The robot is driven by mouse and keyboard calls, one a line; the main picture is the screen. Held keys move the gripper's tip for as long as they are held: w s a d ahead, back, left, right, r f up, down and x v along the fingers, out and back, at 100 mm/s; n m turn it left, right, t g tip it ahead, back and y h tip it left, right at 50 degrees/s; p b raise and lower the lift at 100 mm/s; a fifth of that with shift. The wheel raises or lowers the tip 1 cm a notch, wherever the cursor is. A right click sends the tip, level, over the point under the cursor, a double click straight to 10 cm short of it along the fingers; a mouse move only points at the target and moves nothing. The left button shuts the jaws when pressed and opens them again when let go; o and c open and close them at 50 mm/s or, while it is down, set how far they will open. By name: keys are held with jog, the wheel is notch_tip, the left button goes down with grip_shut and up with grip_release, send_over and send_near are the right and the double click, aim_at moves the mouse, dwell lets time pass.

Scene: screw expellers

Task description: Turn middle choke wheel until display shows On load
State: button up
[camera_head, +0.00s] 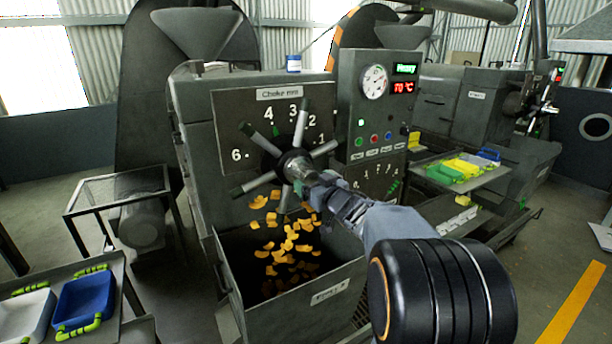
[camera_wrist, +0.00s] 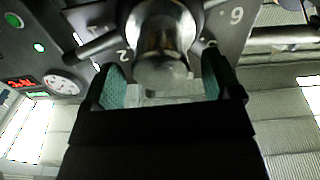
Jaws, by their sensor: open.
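The choke wheel (camera_head: 277,147) with several dark-tipped spokes is on the front of the middle machine, over a plate marked "Choke mm" with numbers. In the wrist view its round metal hub (camera_wrist: 162,40) lies between my finger pads. My gripper (camera_head: 312,181) is open in front of the hub; in the wrist view its teal-padded fingers (camera_wrist: 163,78) stand on either side of it. I cannot tell if they touch it. The green display (camera_head: 405,69) seems to read "Ready", above a red 70 °C readout (camera_head: 403,87).
A bin (camera_head: 330,292) below the wheel has orange flakes falling into it. A dial gauge (camera_head: 374,82) and buttons are right of the wheel. Another machine with a spoked wheel (camera_head: 543,106) stands at right. Blue tray (camera_head: 86,302) at lower left; bare table (camera_head: 122,186) at left.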

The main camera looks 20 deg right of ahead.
aim_at(297, 169)
jog(key=shift+w+a+p, duration=0.15)
jog(key=shift+w+p, duration=0.05)
jog(key=shift+w, duration=0.8)
jog(key=shift+w+a+p, duration=0.1)
jog(key=shift+w+p, duration=0.05)
jog(key=shift+w, duration=0.85)
jog(key=shift+c, duration=0.2)
jog(key=c, duration=1.2)
jog(key=shift+c, duration=0.2)
jog(key=shift+f+n+b, duration=0.15)
jog(key=shift+n+b, duration=0.75)
jog(key=shift+b, duration=0.1)
jog(key=shift+n+b, duration=1.25)
jog(key=shift+n, duration=0.65)
